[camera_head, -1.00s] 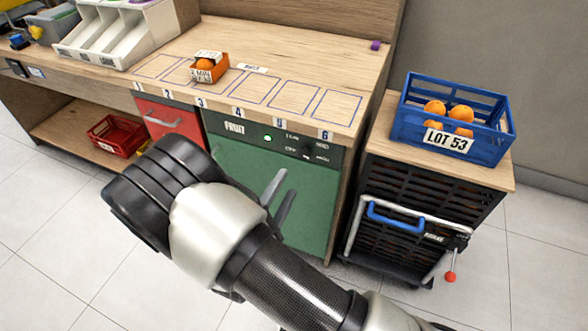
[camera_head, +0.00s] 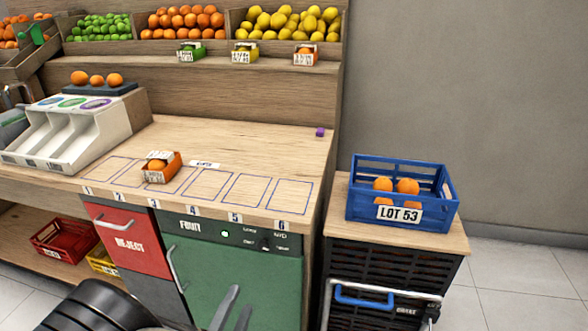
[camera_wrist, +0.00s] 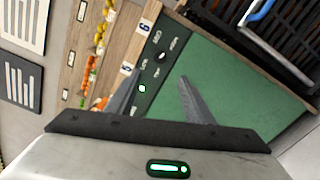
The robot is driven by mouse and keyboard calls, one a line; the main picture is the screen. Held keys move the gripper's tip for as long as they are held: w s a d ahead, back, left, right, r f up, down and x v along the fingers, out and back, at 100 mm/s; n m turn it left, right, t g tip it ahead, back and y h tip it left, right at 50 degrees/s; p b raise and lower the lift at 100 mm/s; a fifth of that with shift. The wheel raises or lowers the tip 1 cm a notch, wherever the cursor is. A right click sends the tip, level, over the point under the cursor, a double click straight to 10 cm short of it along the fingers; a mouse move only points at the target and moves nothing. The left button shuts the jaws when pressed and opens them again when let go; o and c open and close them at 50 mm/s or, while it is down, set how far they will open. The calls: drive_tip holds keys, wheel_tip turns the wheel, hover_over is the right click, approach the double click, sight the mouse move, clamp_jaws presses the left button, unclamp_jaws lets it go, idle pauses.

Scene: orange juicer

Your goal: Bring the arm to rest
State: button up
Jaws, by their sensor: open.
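My gripper (camera_head: 242,297) shows at the bottom of the head view, with its two grey fingers in front of the green door (camera_head: 262,268). In the wrist view my gripper (camera_wrist: 161,75) has its fingers apart, with nothing between them. The green door (camera_wrist: 225,75) lies beyond the fingers, and its control strip with a lit green lamp shows close to the left finger. My dark wrist shows at the bottom left of the head view. Most of the rest of my arm is out of that view.
An orange box (camera_head: 161,168) holding fruit stands on the marked counter (camera_head: 272,150). The blue LOT 53 crate (camera_head: 403,195) holds oranges on a cabinet to the right, whose front has a blue handle (camera_head: 363,298). Fruit bins line the back. Floor is open at far right.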

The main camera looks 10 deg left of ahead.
drive_tip(key=w+d+r+m+g+h, duration=0.35)
drive_tip(key=d+r+m+h, duration=0.2)
drive_tip(key=d, duration=0.35)
drive_tip(key=w+d+r+m+g+h, duration=0.2)
drive_tip(key=d+r+m+g+h, duration=0.25)
drive_tip(key=d+r, duration=0.35)
drive_tip(key=s+d+r+m+g+y, duration=0.3)
drive_tip(key=s+d+m+g, duration=0.1)
drive_tip(key=d, duration=0.4)
drive_tip(key=s+d+r+m+g+y, duration=0.25)
drive_tip(key=s+d+g, duration=0.2)
drive_tip(key=d, duration=0.25)
drive_tip(key=s+r+m+t+y+p, duration=0.2)
drive_tip(key=r+y+p, duration=0.1)
drive_tip(key=r+p, duration=0.8)
drive_tip(key=s+d+r+m+t+y+p, duration=0.1)
drive_tip(key=s+r+m+t+y+p, duration=0.1)
drive_tip(key=r+p, duration=0.9)
wheel_tip(320, 180, up, 9)
drive_tip(key=shift+f+y, duration=0.1)
drive_tip(key=shift+y, duration=0.45)
drive_tip(key=shift+s, duration=0.1)
